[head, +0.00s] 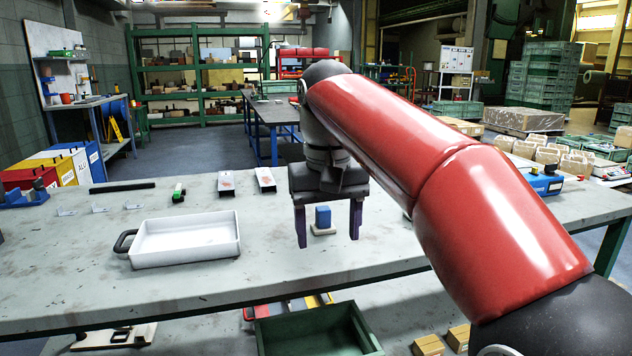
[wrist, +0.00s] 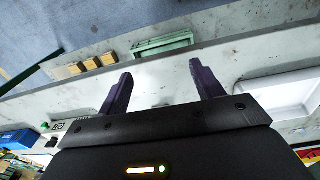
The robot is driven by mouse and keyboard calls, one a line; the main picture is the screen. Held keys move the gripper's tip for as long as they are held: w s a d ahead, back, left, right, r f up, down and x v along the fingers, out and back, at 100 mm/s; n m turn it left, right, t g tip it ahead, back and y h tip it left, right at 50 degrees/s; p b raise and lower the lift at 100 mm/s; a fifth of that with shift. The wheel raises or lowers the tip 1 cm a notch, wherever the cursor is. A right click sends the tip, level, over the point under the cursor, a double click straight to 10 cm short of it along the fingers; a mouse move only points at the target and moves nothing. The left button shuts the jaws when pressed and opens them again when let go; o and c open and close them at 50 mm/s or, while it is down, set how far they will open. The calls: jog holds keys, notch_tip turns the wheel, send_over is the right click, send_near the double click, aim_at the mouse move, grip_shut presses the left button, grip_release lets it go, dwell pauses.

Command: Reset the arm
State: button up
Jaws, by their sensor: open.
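My red arm reaches across the workbench (head: 280,285) from the right in the head view. My gripper (head: 328,240) hangs over the bench with its two dark purple fingers pointing down, spread apart and empty. In the head view a small blue block on a pale base (head: 323,218) shows between the fingers; I cannot tell whether it lies directly between them or behind. In the wrist view my gripper (wrist: 167,85) is also open, with nothing held between its fingers.
A white tray (head: 188,262) with a dark handle stands left on the bench. Small metal brackets (head: 100,209), a black bar (head: 122,187) and a green item (head: 178,192) lie behind it. A blue device (head: 540,181) is at right. A green crate (head: 315,335) sits below the front edge.

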jog(key=s+d+f+m+t, duration=0.1)
jog(key=s+d+f+t, duration=0.1)
jog(key=s+d+f, duration=0.4)
jog(key=s+d+f+m+t, duration=0.1)
jog(key=s+d+f+t, duration=0.2)
jog(key=s+d+f, duration=0.4)
jog(key=s+f, duration=0.5)
jog(key=shift+s+d+f+m, duration=0.15)
jog(key=shift+d+f+m, duration=0.1)
jog(key=shift+m, duration=0.15)
jog(key=shift+o, duration=0.5)
